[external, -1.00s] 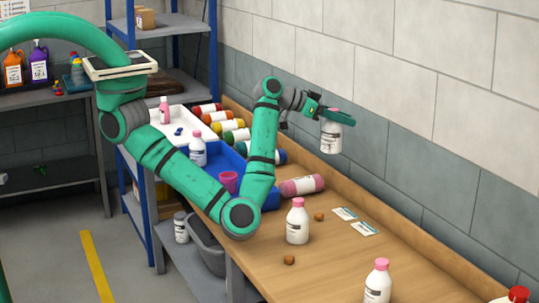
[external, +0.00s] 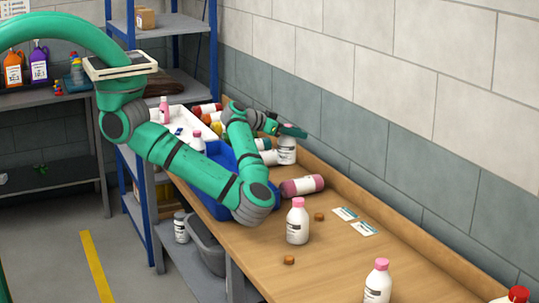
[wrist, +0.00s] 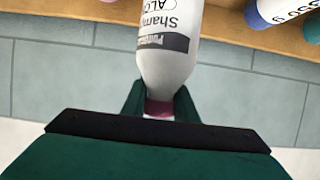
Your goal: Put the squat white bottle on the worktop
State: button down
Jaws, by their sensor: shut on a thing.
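My gripper (external: 290,131) is shut on the neck of the squat white bottle (external: 287,151), with one finger on each side. In the wrist view my gripper (wrist: 160,105) grips it just by its pink cap, and the white body with a grey label (wrist: 165,42) points away from me. In the external view the bottle hangs upright near the back of the wooden worktop (external: 340,256), beside lying bottles. I cannot tell whether its base touches the worktop; the base is cut off in the wrist view.
A lying pink bottle (external: 302,186) is in front of it. A standing white bottle with pink cap (external: 298,222), another white bottle (external: 377,282), small brown blocks (external: 289,260) and cards (external: 364,228) lie nearer. A blue tray (external: 216,206) is to the left. Worktop between them is clear.

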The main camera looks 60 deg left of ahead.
aim_at(279, 149)
notch_tip(279, 149, down, 8)
dwell(0.5)
jog(key=c, duration=1.4)
grip_release()
jog(key=v, duration=0.7)
jog(key=shift+s+r, duration=0.2)
jog(key=shift+r, duration=0.05)
